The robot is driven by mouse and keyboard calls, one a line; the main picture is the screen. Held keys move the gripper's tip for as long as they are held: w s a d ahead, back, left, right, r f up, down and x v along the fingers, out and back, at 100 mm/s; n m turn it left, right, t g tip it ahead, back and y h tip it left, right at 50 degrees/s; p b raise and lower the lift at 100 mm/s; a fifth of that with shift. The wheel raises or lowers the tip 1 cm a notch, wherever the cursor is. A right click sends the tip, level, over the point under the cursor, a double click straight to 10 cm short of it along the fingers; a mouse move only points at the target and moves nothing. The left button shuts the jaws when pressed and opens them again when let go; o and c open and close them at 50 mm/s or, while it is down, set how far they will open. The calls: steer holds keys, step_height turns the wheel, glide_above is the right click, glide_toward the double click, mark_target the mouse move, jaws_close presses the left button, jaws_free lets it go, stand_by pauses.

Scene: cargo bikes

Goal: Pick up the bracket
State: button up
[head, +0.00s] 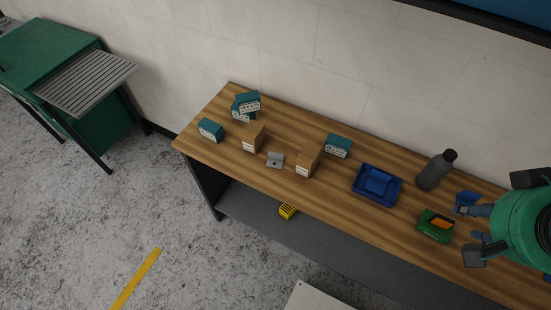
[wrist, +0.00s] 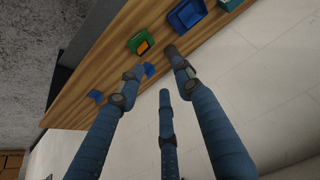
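The bracket (head: 275,159) is a small light-grey metal piece with a dark hole. It lies on the wooden workbench (head: 225,160), between two brown cardboard boxes, in the head view. I cannot make it out in the wrist view. My gripper (head: 468,230) is over the right part of the bench, far to the right of the bracket. It also shows in the wrist view (wrist: 158,72), with its blue, grey-jointed fingers spread apart and nothing visible held between them.
Brown boxes (head: 254,137) (head: 307,161) flank the bracket. Teal boxes (head: 210,130) (head: 338,146) stand nearby. A yellow item (head: 287,211) sits on the lower shelf.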

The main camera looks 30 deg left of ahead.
steer(key=shift+c, duration=0.4)
steer(key=w+a+f+n+g+y+p, duration=0.1)
steer(key=w+a+f+n+g, duration=0.1)
steer(key=w+a+n, duration=0.6)
steer(key=w+a+f+n+g+y, duration=0.1)
steer(key=w+a+f+n, duration=0.2)
steer(key=w+a, duration=0.9)
steer(key=a+f+n+g, duration=0.1)
steer(key=a+f+n, duration=0.4)
steer(key=a+f, duration=0.4)
steer(key=s+a+f+n+g+p, duration=0.1)
steer(key=a+f+n, duration=0.3)
steer(key=a+f, duration=0.5)
steer(key=a+g, duration=0.1)
steer(key=a, duration=0.8)
steer(key=shift+a+f+n, duration=0.15)
steer(key=shift+n, duration=0.25)
steer(key=shift+f, duration=0.1)
steer(key=shift+s+a+f+b, duration=0.1)
steer(key=shift+a+f+b, duration=0.1)
steer(key=shift+f, duration=1.2)
steer(key=shift+s+a+f+b, duration=0.1)
steer(key=shift+a+f, duration=0.1)
steer(key=shift+f, duration=1.15)
steer(key=shift+a+f+b, duration=0.15)
steer(key=shift+a+f, duration=0.05)
steer(key=shift+f, duration=1.2)
